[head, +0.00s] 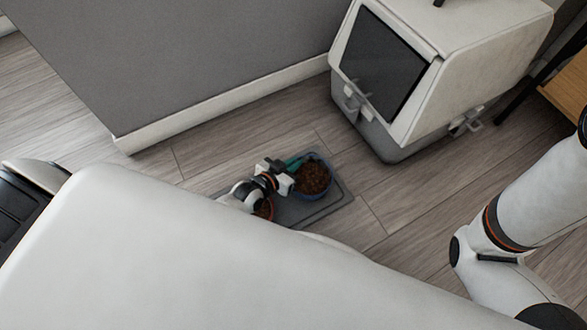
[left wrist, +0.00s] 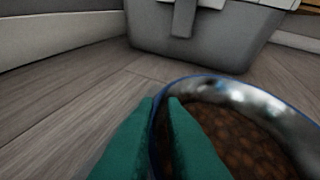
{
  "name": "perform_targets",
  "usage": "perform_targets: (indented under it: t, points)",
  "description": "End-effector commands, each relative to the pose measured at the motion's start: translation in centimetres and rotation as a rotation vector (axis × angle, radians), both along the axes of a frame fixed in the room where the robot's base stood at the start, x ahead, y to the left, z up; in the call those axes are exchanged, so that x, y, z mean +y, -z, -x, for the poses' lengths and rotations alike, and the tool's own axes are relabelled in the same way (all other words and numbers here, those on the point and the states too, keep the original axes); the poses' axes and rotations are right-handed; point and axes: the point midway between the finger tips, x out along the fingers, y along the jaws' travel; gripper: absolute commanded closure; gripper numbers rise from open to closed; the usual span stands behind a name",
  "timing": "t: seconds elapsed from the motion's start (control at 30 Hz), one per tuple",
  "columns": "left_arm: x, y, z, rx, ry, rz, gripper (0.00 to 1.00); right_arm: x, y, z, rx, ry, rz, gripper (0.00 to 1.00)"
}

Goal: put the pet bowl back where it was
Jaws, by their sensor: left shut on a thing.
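A blue pet bowl (head: 314,178) with brown kibble in it is at the grey feeding mat (head: 335,205) on the floor. My left gripper (head: 294,163) is shut on the bowl's left rim. In the left wrist view the green fingers (left wrist: 162,110) pinch the rim of the bowl (left wrist: 240,98), whose inner wall is shiny metal. I cannot tell whether the bowl touches the mat. A second bowl (head: 264,209) with brown food is to the left, mostly hidden by my left arm. My right gripper is not in view.
A white and grey pet litter box (head: 400,133) with a dark front stands behind the mat. A grey wall with a white baseboard (head: 215,108) runs at the back left. Wood floor (head: 400,195) is clear right of the mat.

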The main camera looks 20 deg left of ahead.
Motion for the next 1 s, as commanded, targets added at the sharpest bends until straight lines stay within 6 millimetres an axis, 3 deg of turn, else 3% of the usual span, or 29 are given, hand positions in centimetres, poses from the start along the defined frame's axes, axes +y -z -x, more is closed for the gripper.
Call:
perform_targets:
  t: [0.07, 0.4, 0.43, 0.57, 0.87, 1.0]
  points:
    - [0.0, 1.3, -0.1, -0.003, 0.000, 0.001, 1.00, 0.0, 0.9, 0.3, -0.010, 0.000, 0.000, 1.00]
    - [0.0, 1.3, 0.0, -0.002, 0.000, 0.001, 1.00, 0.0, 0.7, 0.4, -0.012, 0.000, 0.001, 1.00]
    - [0.0, 1.3, 0.0, -0.001, 0.000, -0.001, 0.89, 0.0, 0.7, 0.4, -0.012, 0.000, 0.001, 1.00]
    - [0.0, 1.3, 0.0, -0.001, 0.000, -0.001, 0.68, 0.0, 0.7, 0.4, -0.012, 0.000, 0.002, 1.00]
    - [0.0, 1.1, 0.0, -0.001, 0.000, 0.000, 0.68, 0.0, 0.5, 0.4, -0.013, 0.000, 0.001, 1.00]
    - [0.4, 0.3, 1.3, 0.002, 0.001, -0.001, 0.68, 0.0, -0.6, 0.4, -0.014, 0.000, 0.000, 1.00]
